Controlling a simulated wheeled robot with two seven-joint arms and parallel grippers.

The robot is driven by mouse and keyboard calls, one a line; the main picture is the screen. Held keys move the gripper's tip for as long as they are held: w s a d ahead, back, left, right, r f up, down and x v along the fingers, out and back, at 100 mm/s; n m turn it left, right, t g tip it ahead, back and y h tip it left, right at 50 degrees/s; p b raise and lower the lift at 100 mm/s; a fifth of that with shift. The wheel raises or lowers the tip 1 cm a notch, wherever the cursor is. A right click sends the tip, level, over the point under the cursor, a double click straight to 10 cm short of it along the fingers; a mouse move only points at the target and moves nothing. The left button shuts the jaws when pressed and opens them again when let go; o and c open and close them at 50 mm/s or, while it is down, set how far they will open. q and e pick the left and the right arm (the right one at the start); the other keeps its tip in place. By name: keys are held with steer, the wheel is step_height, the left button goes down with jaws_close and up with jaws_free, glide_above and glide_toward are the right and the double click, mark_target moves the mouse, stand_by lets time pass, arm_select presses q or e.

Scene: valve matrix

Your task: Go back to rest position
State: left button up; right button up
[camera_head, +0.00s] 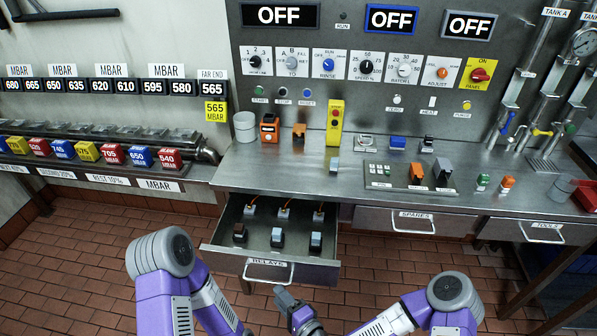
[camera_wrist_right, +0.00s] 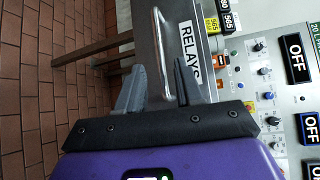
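My right gripper (camera_head: 287,297) is low in the head view, just in front of the pulled-out relays drawer (camera_head: 216,246). In the right wrist view its two fingers (camera_wrist_right: 158,82) stand apart with nothing held between them. The drawer's handle (camera_wrist_right: 162,55) shows beyond and between the fingers; it also shows in the head view (camera_head: 268,277). I cannot tell how close the fingertips are to it. My left arm (camera_head: 165,275) comes in at the lower left, bent downward, and its gripper is out of the picture.
The open drawer holds several small relays (camera_head: 276,237). The steel bench (camera_head: 300,170) carries switches and blocks below a panel with OFF displays (camera_head: 391,19). The spares drawer (camera_head: 410,221) and tools drawer (camera_head: 540,232) are shut. The tiled floor (camera_head: 90,270) in front is clear.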

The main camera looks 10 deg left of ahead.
steer(key=s+d+f+n+g+h, duration=0.2)
steer(key=s+d+f+n+g, duration=0.15)
steer(key=f, duration=0.25)
steer(key=s+d+f+n+g+h, duration=0.2)
steer(key=s+d+f+n+g, duration=0.15)
steer(key=f, duration=0.25)
steer(key=s+d+f+g+h, duration=0.1)
steer(key=s+d+g, duration=0.1)
steer(key=d, duration=0.3)
steer(key=s+d+f+n+g+h, duration=0.1)
steer(key=s+d+f+g+h, duration=0.1)
steer(key=s+d, duration=0.2)
steer(key=shift+s+d, duration=0.3)
steer(key=shift+d, duration=0.95)
